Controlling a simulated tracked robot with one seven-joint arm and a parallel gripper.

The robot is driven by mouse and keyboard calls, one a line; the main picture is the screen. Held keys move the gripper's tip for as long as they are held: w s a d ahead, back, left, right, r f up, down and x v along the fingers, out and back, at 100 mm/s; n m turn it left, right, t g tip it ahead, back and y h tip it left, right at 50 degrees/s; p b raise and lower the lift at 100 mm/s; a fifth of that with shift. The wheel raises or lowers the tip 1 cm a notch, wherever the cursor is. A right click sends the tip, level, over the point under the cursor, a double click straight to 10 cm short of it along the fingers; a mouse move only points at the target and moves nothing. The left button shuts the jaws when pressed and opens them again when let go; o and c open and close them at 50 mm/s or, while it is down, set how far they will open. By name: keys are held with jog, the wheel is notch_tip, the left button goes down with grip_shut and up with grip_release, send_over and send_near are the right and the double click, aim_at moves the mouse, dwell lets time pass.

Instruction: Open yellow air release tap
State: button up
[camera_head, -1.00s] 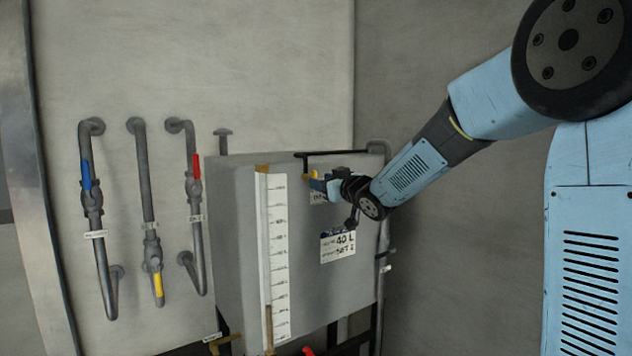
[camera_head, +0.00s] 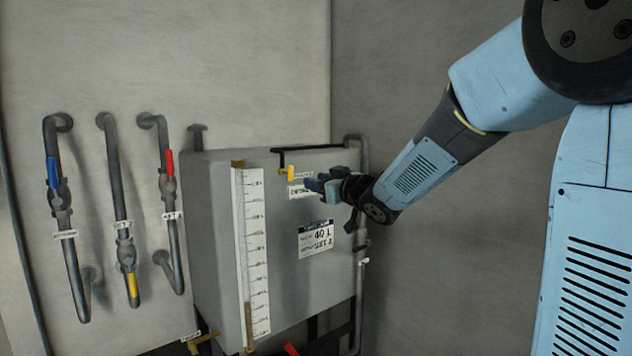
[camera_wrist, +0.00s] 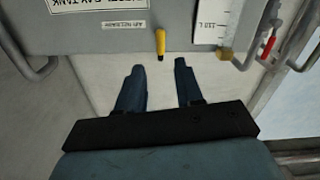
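The yellow tap (camera_head: 291,173) is small and sits near the top edge of the grey tank (camera_head: 215,240), in the head view. In the wrist view the yellow tap (camera_wrist: 160,42) points toward my gripper, beside a label (camera_wrist: 124,25) that seems to read air release. My gripper (camera_wrist: 158,68) is open and empty, its two dark blue fingers apart on either side of the tap's line. The tap's tip lies just beyond the fingertips and appears apart from them. In the head view my gripper (camera_head: 312,184) is just right of the tap.
Wall pipes at the left carry a blue lever (camera_head: 52,172), a red lever (camera_head: 170,162) and another yellow lever (camera_head: 132,285). A white scale (camera_head: 254,250) runs down the tank front. A black bracket (camera_head: 300,150) is above the tap. A vertical pipe (camera_head: 362,250) stands right of the tank.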

jog(key=w+a+f+g, duration=0.1)
jog(key=w+a+f, duration=0.1)
jog(key=f, duration=0.4)
jog(key=w+a+f+g, duration=0.1)
jog(key=w+f+g, duration=0.15)
jog(key=f, duration=0.35)
jog(key=t+y, duration=0.1)
jog(key=y, duration=0.2)
send_near(290, 167)
jog(key=shift+x, duration=5.15)
jog(key=shift+w+d, duration=0.15)
jog(key=shift+w, duration=0.05)
jog(key=shift+c, duration=0.5)
